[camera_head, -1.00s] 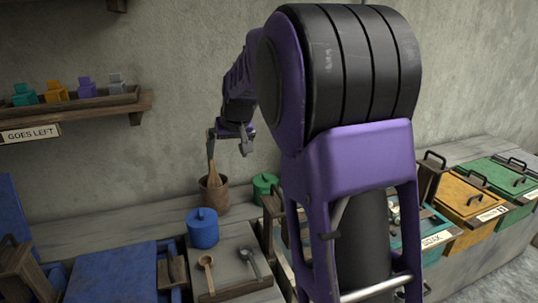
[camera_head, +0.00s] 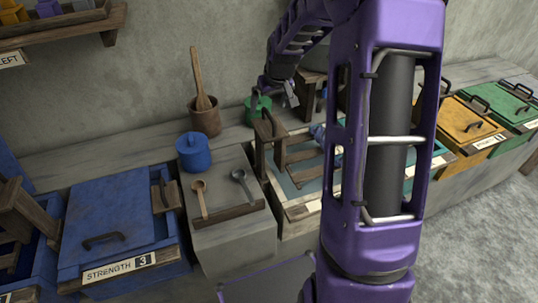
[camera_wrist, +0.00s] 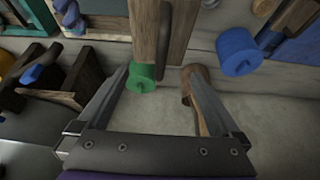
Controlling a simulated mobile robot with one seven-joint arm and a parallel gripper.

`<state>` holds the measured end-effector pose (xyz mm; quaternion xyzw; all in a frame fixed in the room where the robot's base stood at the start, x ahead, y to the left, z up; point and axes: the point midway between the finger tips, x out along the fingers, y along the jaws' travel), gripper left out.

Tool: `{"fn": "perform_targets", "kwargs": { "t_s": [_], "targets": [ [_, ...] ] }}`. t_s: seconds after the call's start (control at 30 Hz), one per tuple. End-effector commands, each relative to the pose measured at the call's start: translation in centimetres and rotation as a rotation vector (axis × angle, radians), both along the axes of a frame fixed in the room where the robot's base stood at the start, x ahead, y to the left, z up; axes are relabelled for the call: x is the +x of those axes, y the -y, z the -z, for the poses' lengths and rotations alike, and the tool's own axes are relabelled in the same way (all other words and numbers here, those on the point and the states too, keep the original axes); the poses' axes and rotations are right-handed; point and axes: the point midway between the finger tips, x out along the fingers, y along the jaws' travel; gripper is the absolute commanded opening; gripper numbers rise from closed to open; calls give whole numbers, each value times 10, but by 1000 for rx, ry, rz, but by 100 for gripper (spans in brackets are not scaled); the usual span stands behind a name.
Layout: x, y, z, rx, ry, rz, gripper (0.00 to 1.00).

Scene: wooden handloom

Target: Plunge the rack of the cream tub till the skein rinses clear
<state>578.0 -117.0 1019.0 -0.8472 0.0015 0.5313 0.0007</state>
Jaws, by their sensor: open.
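A pale-rimmed tub (camera_head: 303,209) stands in the middle of the bench, partly hidden by my arm; I take it for the cream tub. Its wooden rack (camera_head: 303,157) has slats and an upright end post with a dark handle (camera_head: 268,122). A bluish twisted piece, perhaps the skein (camera_head: 318,132), shows at the rack, mostly hidden. My gripper (camera_head: 276,98) is open and empty, behind the post near the green pot. In the wrist view, the open fingers (camera_wrist: 158,75) point toward a wooden post with a handle (camera_wrist: 164,38). No contact with it is visible.
The green pot (camera_head: 258,110), a brown crock (camera_head: 205,118) with a wooden stick, and a blue lidded pot (camera_head: 194,153) stand close by. A shelf overhangs upper left.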

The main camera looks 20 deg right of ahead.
Motion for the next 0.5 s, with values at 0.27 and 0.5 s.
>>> {"fn": "perform_targets", "kwargs": {
  "t_s": [0.27,0.5],
  "targets": [
    [0,0,32,0,1,0,100],
    [0,0,38,0,0,1,100]
  ]
}}
